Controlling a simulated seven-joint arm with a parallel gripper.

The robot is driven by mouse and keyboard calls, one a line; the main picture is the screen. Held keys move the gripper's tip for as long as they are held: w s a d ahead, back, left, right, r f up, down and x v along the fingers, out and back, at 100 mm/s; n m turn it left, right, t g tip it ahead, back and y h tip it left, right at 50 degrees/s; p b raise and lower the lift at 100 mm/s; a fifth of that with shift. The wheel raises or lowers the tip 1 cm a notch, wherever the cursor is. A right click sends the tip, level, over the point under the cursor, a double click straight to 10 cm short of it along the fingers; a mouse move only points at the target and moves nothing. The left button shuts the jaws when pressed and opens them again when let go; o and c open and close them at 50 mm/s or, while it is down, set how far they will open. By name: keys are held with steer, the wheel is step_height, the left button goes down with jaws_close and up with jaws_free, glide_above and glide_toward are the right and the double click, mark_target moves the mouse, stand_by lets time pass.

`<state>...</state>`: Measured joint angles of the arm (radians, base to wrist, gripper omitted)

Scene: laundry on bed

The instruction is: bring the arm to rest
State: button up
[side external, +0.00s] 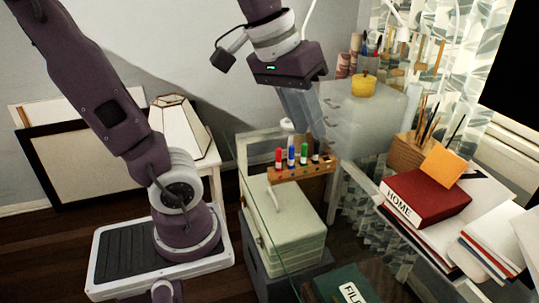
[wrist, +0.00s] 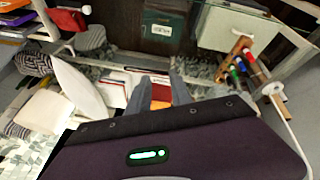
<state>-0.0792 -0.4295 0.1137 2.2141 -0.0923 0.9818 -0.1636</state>
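My gripper (side external: 305,122) hangs from the purple wrist at the upper middle of the side view, its grey fingers pointing down. The fingers look spread, and in the wrist view my gripper (wrist: 158,82) shows a gap with nothing held in it. In the side view the fingertips appear above and behind a wooden marker rack (side external: 290,174). I cannot tell the exact distance between them. The rack also shows at the right of the wrist view (wrist: 236,47), apart from the fingers.
The rack holds several coloured markers above a pale green case (side external: 285,232). A clear drawer unit (side external: 365,125) with a yellow pot (side external: 364,86) stands close to the fingers. A red HOME book (side external: 425,198) lies at the right. A glass edge crosses the front.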

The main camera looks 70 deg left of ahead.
steer(key=s+d+f+m+t, duration=0.1)
steer(key=s+d+f+m, duration=0.1)
steer(key=s+f+m, duration=0.2)
steer(key=s, duration=0.3)
steer(key=shift+s+d+y, duration=0.3)
steer(key=shift+s, duration=0.05)
stand_by(0.6)
